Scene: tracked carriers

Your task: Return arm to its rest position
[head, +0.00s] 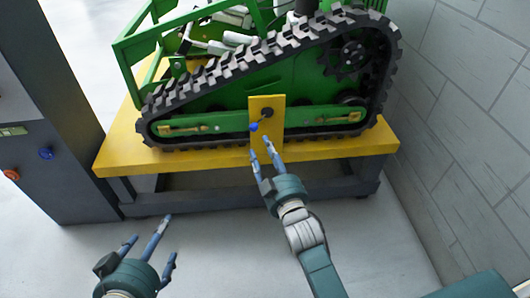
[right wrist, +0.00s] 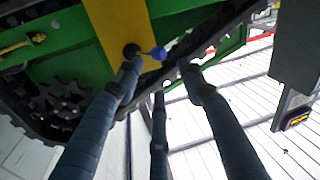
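My right gripper (head: 260,147) is in front of the green tracked carrier (head: 290,88), just below a small blue-tipped lever (head: 254,127) on a yellow plate (head: 278,117). In the right wrist view its fingers (right wrist: 160,78) are spread with nothing held between them. The blue tip (right wrist: 158,53) shows beyond them, close to one fingertip; whether they touch I cannot tell. My left gripper (head: 155,238) is at the lower left over the floor, fingers apart and empty.
The carrier stands on a yellow-topped bench (head: 120,157) with a dark frame. A dark cabinet (head: 50,110) with blue and orange knobs stands at the left. A grey block wall (head: 460,120) closes the right side. The floor before the bench is clear.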

